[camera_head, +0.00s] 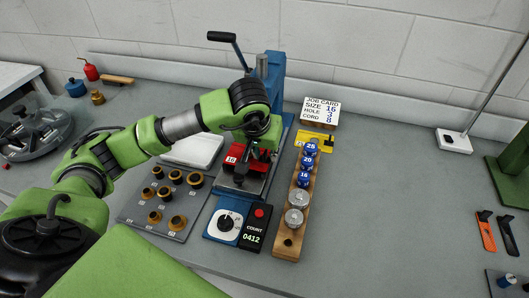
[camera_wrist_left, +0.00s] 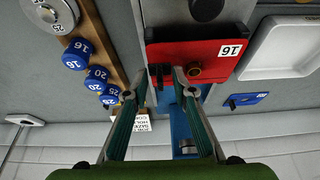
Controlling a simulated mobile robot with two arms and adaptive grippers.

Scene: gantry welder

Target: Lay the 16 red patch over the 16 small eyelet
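The red patch marked 16 (camera_head: 234,158) lies on the blue press, under its head. It fills the upper middle of the left wrist view (camera_wrist_left: 215,50). My left gripper (camera_wrist_left: 160,78) is open. Its fingertips are apart, on either side of a small dark tab at the patch's near edge. In the head view my left gripper (camera_head: 247,150) partly hides the patch and press. My right gripper is not in view.
A dark rack (camera_head: 140,212) with several brass eyelets stands left of the press (camera_head: 275,85), before a white tray (camera_head: 197,150). A wooden block (camera_head: 287,244) with blue and grey dies stands at right. The job card (camera_head: 321,110) reads 16, 3, 8.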

